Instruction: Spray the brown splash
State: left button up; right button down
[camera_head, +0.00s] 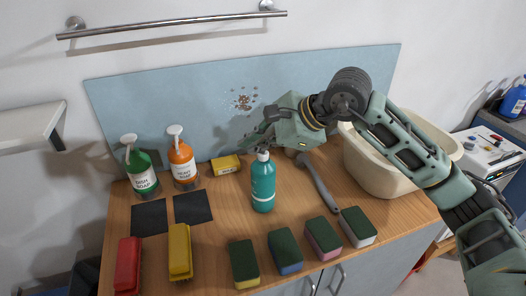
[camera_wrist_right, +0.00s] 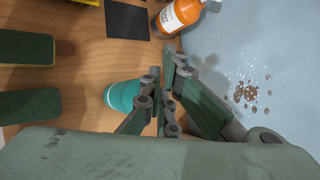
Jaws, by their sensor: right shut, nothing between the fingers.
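The brown splash (camera_head: 243,100) is a speckled brown and whitish patch on the light blue back panel. It also shows at the right of the wrist view (camera_wrist_right: 246,92). A teal bottle (camera_head: 263,187) with a white collar stands upright on the wooden counter, below and in front of the splash. Its body is partly hidden by my fingers in the wrist view (camera_wrist_right: 120,94). My right gripper (camera_head: 254,140) is shut and empty, close by the bottle's top. I cannot tell whether it touches the bottle. My left gripper is not in view.
A green soap bottle (camera_head: 140,168) and an orange bottle (camera_head: 182,161) stand at the back left. A yellow box (camera_head: 226,165) is near the panel. Several sponges (camera_head: 285,251) and brushes (camera_head: 180,252) line the front edge. A beige basin (camera_head: 385,177) stands right.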

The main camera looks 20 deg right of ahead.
jog(key=shift+r, duration=0.1)
notch_tip(320, 180, up, 6)
jog(key=p, duration=0.3)
dwell(0.4)
dwell(0.7)
